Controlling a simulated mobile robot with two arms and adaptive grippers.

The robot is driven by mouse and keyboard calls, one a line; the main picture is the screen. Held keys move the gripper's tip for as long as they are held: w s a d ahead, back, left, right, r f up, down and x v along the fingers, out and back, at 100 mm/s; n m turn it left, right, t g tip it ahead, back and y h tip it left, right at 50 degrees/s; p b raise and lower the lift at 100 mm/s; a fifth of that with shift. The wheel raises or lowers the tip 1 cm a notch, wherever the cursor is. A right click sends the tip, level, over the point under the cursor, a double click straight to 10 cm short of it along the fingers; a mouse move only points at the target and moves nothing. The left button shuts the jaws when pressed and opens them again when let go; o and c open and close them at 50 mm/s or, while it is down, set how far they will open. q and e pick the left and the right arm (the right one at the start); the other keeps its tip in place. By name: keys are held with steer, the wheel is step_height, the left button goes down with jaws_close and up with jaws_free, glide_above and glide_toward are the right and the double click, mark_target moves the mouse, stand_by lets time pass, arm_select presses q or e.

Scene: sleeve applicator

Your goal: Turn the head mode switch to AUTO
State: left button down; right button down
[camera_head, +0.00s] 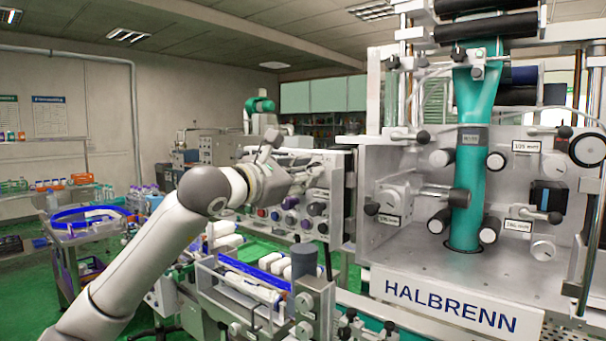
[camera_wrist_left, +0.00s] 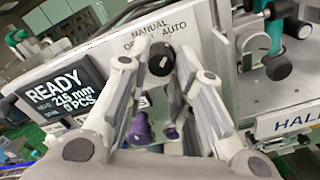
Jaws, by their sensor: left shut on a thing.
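The head mode switch is a black knob (camera_wrist_left: 161,62) on a light panel, under the printed words MANUAL and AUTO and a partly hidden middle word. In the left wrist view my left gripper (camera_wrist_left: 163,54) has one finger on each side of the knob and is shut on it. I cannot tell clearly which word the knob points to. In the head view my left arm reaches in from the left, and its gripper (camera_head: 312,172) is at the upper part of the control panel (camera_head: 337,215). There the switch is hidden or too small to make out. My right gripper is not in view.
A display (camera_wrist_left: 62,95) reading READY, 216 mm and 0 PCS sits left of the switch. Purple knobs (camera_wrist_left: 140,130) lie just below it, between my fingers. The HALBRENN machine (camera_head: 450,300) stands right of the panel. A bin of white rolls (camera_head: 250,283) is below.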

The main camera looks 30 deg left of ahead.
arm_select(q)
steer(key=c, duration=1.3)
jaws_free()
steer(key=shift+o, duration=0.2)
steer(key=s, duration=1.2)
steer(key=shift+a, duration=0.45)
